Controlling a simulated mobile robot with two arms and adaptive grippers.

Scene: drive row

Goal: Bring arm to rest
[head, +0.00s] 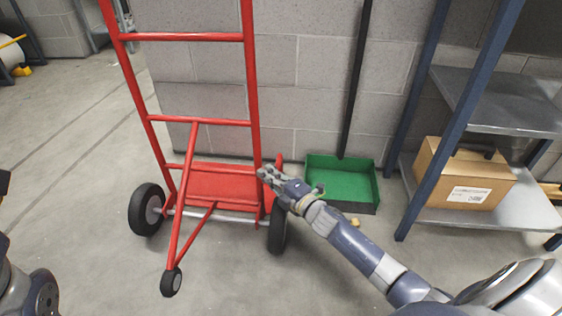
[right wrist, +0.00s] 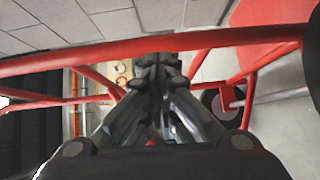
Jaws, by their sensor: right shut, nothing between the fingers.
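My right arm reaches in from the lower right in the head view. Its gripper (head: 266,174) is in front of the right side of the red hand truck (head: 252,75), near its lower frame and above the right wheel. The gripper is shut with nothing in it. In the right wrist view the fingers (right wrist: 160,66) are together, and a red bar of the hand truck (right wrist: 60,62) crosses just behind them. I cannot tell whether they touch it. Of my left arm only a part shows at the left edge; its gripper is not clearly visible.
A green dustpan (head: 342,182) with a long black handle stands against the grey block wall. A shelf unit (head: 500,100) with dark blue posts holds a cardboard box (head: 465,180) at the right. The concrete floor (head: 70,150) is clear at the left.

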